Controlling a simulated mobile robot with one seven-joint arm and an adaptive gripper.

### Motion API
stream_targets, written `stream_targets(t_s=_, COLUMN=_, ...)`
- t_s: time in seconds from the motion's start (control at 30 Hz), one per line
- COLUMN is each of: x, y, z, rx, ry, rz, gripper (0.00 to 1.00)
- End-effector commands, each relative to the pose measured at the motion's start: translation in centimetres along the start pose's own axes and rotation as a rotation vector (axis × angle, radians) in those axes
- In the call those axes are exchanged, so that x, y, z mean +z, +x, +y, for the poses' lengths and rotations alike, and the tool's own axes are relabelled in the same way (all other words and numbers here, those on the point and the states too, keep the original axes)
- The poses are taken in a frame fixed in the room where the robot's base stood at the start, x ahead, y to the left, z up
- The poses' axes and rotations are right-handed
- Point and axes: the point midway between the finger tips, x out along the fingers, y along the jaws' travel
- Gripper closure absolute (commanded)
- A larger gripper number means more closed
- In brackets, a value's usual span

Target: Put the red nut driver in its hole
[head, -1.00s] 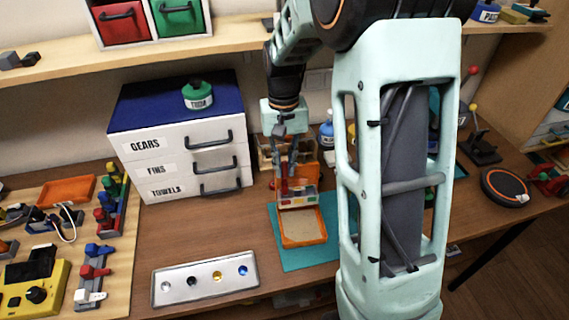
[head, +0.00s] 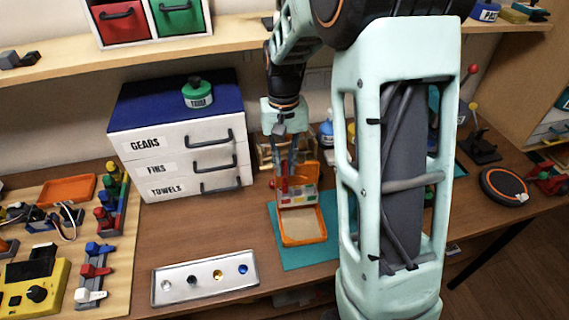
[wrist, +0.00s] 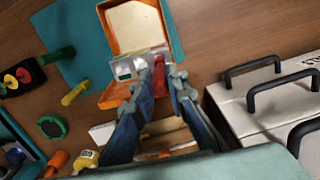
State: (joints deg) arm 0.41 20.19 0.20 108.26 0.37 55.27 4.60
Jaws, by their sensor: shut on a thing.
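The red nut driver (wrist: 159,75) shows as a short red piece between my fingertips in the wrist view. My gripper (wrist: 168,70) is shut on it. In the head view my gripper (head: 287,182) points down over a pale block with coloured patches (head: 297,197), behind the tan panel of an orange case. The block also shows in the wrist view (wrist: 127,68), close beside the red piece. The fingers hide much of the driver, and I cannot tell whether its tip is in a hole.
The orange case (head: 304,242) lies on a teal mat (head: 291,259). A white drawer unit (head: 178,160) stands to the left.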

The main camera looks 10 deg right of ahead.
Motion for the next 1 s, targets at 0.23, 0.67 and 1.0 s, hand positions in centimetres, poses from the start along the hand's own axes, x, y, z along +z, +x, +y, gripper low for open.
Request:
stream_targets(t_s=0.23, x=0.0, y=0.2, z=0.0, rx=0.000, ry=0.000, rz=0.000, gripper=1.00)
stream_targets(t_s=0.67, x=0.0, y=0.9, z=0.0, rx=0.000, ry=0.000, rz=0.000, gripper=1.00)
stream_targets(t_s=1.0, x=0.0, y=1.4, z=0.0, rx=0.000, ry=0.000, rz=0.000, gripper=1.00)
